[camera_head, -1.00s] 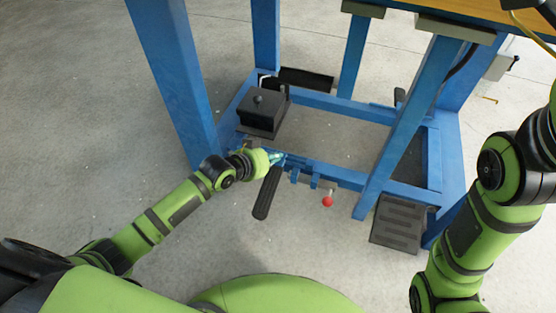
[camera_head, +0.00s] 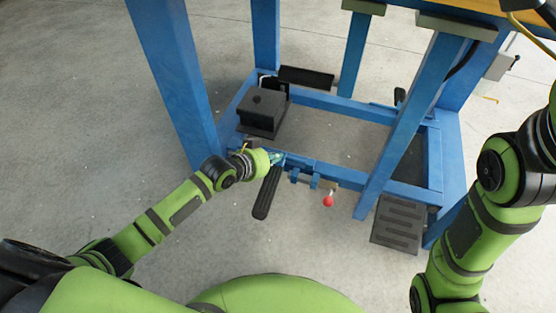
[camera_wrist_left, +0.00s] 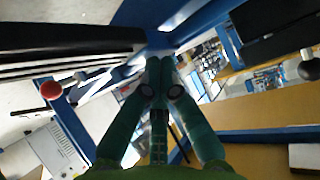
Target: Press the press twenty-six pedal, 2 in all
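A long black pedal (camera_head: 267,192) sticks out from the front of the blue frame (camera_head: 330,172). A wide ridged black pedal (camera_head: 397,222) sits at the frame's front right. No readable label tells which one belongs to press twenty-six. My left gripper (camera_head: 278,158) is at the frame's front rail, by the inner end of the long pedal. Whether it touches the pedal is not clear. In the left wrist view its teal fingers (camera_wrist_left: 160,72) come together with nothing seen between them. My right arm enters at the right, and its gripper is out of view.
A red-knobbed lever (camera_head: 328,201) stands just right of the long pedal. A black block with a knob (camera_head: 263,112) sits on the frame's left side, with a black bar (camera_head: 307,77) behind it. Blue legs rise around the frame. The concrete floor in front is clear.

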